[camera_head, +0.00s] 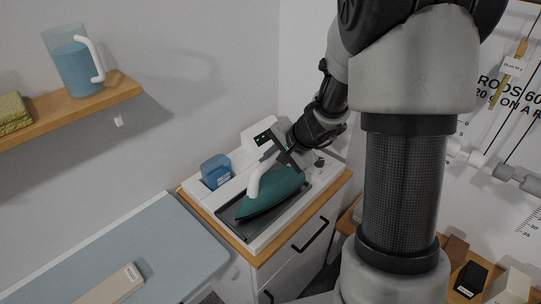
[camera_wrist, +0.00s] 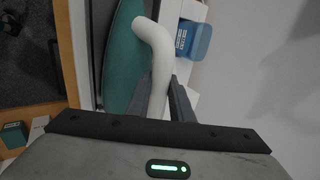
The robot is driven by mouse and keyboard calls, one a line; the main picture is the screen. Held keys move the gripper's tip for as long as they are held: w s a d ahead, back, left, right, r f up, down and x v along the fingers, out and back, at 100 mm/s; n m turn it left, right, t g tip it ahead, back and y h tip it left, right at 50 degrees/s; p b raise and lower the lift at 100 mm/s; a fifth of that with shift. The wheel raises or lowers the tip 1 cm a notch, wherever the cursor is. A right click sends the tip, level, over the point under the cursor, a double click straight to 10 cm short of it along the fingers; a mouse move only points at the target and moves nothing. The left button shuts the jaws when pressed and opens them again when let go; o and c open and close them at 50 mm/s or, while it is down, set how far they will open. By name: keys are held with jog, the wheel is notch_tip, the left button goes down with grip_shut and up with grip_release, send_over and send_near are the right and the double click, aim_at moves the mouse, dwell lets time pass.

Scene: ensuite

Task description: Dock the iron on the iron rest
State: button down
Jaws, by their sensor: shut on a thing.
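The iron (camera_head: 270,195) has a teal body and a white handle. It lies over the dark sloped plate of the white iron rest (camera_head: 225,195), on a small cabinet in the corner. My gripper (camera_head: 285,158) is shut on the iron's handle from the back right. In the wrist view, the white handle (camera_wrist: 158,65) runs between the two fingers of my gripper (camera_wrist: 165,95), with the teal body (camera_wrist: 122,60) beside it. I cannot tell whether the iron's sole fully touches the plate.
A blue water tank (camera_head: 215,171) sits at the rest's back left. A grey-blue board (camera_head: 150,255) with a beige box (camera_head: 112,285) lies at front left. A wooden shelf (camera_head: 60,118) holds a blue jug (camera_head: 75,65). Small boxes (camera_head: 470,278) stand at lower right.

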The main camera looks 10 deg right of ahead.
jog(key=shift+w+f, duration=0.1)
jog(key=shift+f, duration=0.5)
jog(key=c, duration=1.6)
grip_release()
jog(key=shift+o, duration=0.2)
